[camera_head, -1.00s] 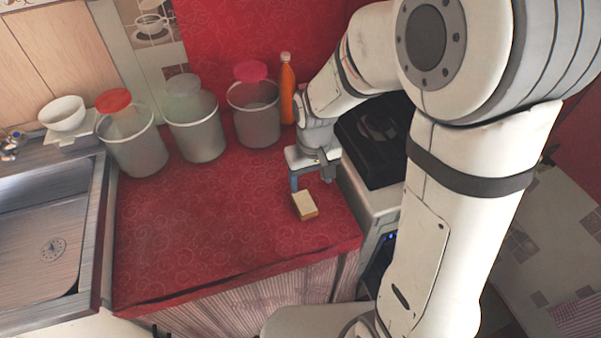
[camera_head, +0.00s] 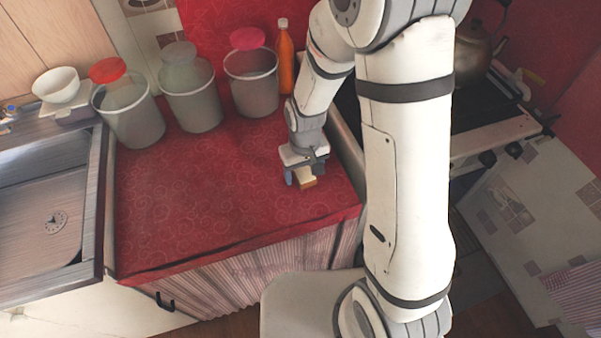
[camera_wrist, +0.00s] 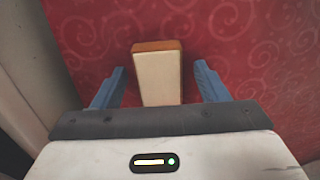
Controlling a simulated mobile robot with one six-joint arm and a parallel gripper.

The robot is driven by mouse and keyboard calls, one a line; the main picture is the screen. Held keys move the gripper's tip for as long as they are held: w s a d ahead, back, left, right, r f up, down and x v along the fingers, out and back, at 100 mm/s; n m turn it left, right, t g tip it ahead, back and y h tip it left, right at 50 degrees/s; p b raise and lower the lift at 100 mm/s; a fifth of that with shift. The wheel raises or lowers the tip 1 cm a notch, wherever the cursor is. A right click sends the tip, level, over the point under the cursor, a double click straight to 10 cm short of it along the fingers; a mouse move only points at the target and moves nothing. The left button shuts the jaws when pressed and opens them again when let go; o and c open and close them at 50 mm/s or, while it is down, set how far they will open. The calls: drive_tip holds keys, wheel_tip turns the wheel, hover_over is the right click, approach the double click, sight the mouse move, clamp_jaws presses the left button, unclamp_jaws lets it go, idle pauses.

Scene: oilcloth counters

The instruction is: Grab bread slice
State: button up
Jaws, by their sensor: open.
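The bread slice (camera_head: 306,180) lies on the red counter near its front right corner, pale on top with a brown crust edge. My gripper (camera_head: 303,182) is right above it in the head view and hides part of it. In the wrist view the bread slice (camera_wrist: 158,75) is between the two blue fingers of my open gripper (camera_wrist: 160,85), with red cloth showing on both sides. Neither finger appears to touch it. The bread's near end is hidden behind the gripper body.
Three grey canisters (camera_head: 192,100) and an orange bottle (camera_head: 285,62) stand at the back of the counter (camera_head: 210,190). A sink (camera_head: 50,205) is on the left. A stove with a kettle (camera_head: 472,55) is on the right. The counter's left and middle are clear.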

drive_tip(key=shift+c, duration=0.4)
drive_tip(key=c, duration=1)
